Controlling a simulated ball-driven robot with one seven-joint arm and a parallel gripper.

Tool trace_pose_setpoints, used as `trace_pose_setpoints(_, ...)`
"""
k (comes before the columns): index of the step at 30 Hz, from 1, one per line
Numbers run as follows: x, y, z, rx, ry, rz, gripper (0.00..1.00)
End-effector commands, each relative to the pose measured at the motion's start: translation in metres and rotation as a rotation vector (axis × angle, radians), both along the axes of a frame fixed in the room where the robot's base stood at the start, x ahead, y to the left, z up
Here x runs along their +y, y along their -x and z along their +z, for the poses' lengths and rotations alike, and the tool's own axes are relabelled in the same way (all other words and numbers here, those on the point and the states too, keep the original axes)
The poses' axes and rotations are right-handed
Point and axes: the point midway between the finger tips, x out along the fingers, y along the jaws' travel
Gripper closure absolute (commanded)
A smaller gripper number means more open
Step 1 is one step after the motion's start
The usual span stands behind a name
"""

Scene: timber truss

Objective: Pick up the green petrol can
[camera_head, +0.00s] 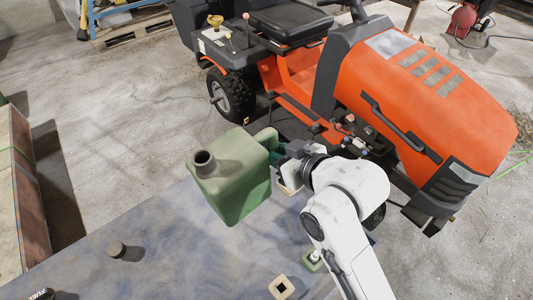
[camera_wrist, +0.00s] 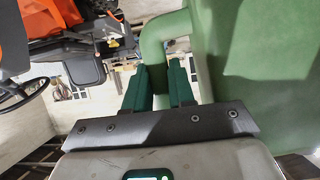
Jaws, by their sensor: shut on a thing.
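The green petrol can (camera_head: 236,180), with an open dark-rimmed spout on top, is at the far side of the grey table (camera_head: 165,245) in the head view. My gripper (camera_head: 269,142) reaches it from the right and is shut on its handle. In the wrist view the can (camera_wrist: 255,60) fills the right side, and my gripper's green fingers (camera_wrist: 160,85) close around the handle (camera_wrist: 163,35). The can looks tilted and seems raised off the table, but its underside is hidden.
An orange lawn tractor (camera_head: 415,105) stands beyond the table. A small dark cylinder (camera_head: 117,249), a square block with a hole (camera_head: 281,287) and a small green-based item (camera_head: 312,260) are on the table. A wooden crate (camera_head: 18,190) stands at the left.

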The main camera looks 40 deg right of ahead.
Motion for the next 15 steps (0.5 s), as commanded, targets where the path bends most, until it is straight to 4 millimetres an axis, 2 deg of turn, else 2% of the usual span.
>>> trace_pose_setpoints(2, -0.003, 0.003, 0.006, -0.01, -0.003, -0.001, 1.0)
trace_pose_setpoints(15, -0.014, 0.015, 0.013, -0.01, -0.002, 0.0, 1.0)
